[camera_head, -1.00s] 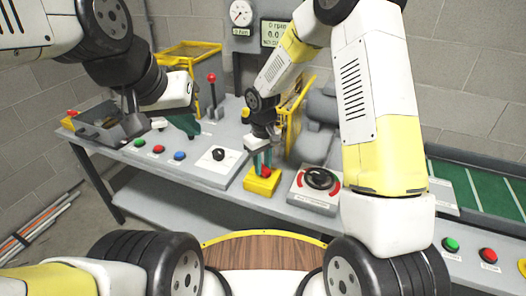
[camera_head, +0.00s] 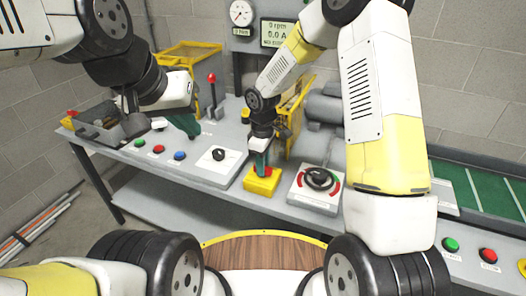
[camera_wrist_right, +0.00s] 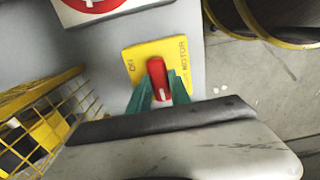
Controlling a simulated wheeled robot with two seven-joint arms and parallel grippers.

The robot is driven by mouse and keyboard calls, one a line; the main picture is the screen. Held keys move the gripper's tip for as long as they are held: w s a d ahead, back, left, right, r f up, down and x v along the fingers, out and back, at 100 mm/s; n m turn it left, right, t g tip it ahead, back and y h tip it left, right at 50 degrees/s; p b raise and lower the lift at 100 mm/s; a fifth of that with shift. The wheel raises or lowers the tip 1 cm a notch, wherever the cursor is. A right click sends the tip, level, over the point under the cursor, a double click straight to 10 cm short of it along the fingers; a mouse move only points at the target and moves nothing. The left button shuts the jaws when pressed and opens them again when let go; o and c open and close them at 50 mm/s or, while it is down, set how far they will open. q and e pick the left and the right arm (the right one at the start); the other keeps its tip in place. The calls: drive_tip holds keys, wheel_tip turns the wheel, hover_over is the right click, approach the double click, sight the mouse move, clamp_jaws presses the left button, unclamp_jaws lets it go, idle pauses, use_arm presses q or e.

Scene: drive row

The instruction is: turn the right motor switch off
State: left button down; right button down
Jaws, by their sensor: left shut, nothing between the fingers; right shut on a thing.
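The motor switch is a yellow box (camera_head: 262,185) with a red knob, standing on the grey bench. The right wrist view shows its yellow plate (camera_wrist_right: 133,57), with "ON" and "MOTOR" lettering partly readable, and the red knob (camera_wrist_right: 157,75) with a white mark at its lower end. My right gripper (camera_head: 262,170) reaches down onto the switch. Its green fingers (camera_wrist_right: 153,97) are shut on the knob, one on each side. My left gripper (camera_head: 191,130) is shut and empty above the bench, left of the switch. The lettering under the fingers is hidden.
A black rotary dial (camera_head: 319,178) on a white plate sits right of the switch. Coloured buttons (camera_head: 159,149) and a black knob (camera_head: 218,155) lie left. A yellow mesh guard (camera_head: 293,112) stands close behind my right gripper. A display (camera_head: 279,33) reads 0 rpm.

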idle(0.3)
drive_tip(key=c, duration=1.2)
unclamp_jaws()
drive_tip(key=shift+r, duration=3.9)
